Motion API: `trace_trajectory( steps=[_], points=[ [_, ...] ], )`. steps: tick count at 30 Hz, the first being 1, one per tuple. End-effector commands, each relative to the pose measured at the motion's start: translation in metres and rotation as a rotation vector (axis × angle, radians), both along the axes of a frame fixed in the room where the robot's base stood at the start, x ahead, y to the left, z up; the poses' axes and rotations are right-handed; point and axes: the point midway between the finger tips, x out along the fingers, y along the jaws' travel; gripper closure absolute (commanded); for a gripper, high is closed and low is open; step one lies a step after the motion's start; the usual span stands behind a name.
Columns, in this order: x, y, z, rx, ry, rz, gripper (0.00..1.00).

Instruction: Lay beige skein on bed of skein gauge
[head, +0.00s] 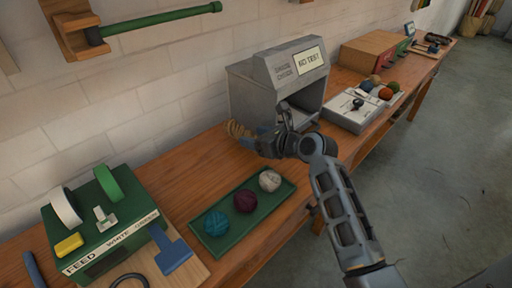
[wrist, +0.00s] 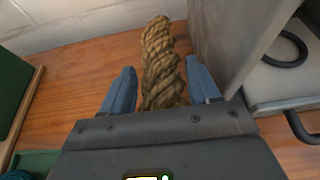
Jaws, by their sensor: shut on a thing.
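The beige skein (wrist: 160,65) is a thick twisted, rope-like hank between the blue fingers of my gripper (wrist: 163,90). In the head view the skein (head: 237,130) sticks out to the left beyond my gripper (head: 262,140). My gripper is shut on it, in front of the left side of the skein gauge. The skein gauge (head: 247,97) is a grey hooded machine on the bench, with a display reading "NO TEST". Its opening faces front right, and my arm partly hides it; the bed is not clearly visible. In the wrist view its grey side wall (wrist: 225,40) stands just right of the skein.
A green tray (head: 284,201) with teal, maroon and cream balls lies in front. A green feed box (head: 130,225) stands at the left. Bare wooden bench (head: 190,165) shows left of the gauge.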

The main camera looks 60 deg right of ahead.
Motion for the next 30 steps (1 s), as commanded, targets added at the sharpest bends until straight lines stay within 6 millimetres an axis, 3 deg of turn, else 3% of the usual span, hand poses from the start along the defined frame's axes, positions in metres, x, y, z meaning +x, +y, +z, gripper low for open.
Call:
trace_trajectory(
  steps=[7, 18, 19, 27, 30],
  points=[
    [0.0, 0.0, -0.035, 0.003, 0.002, -0.001, 0.74],
    [0.0, 0.0, -0.039, 0.002, 0.003, 0.0, 0.74],
    [0.0, 0.0, -0.039, 0.002, 0.003, 0.0, 0.38],
    [0.0, 0.0, -0.039, 0.0, 0.002, 0.0, 0.14],
    [0.0, 0.0, -0.039, 0.0, 0.002, 0.0, 0.14]
  ],
)
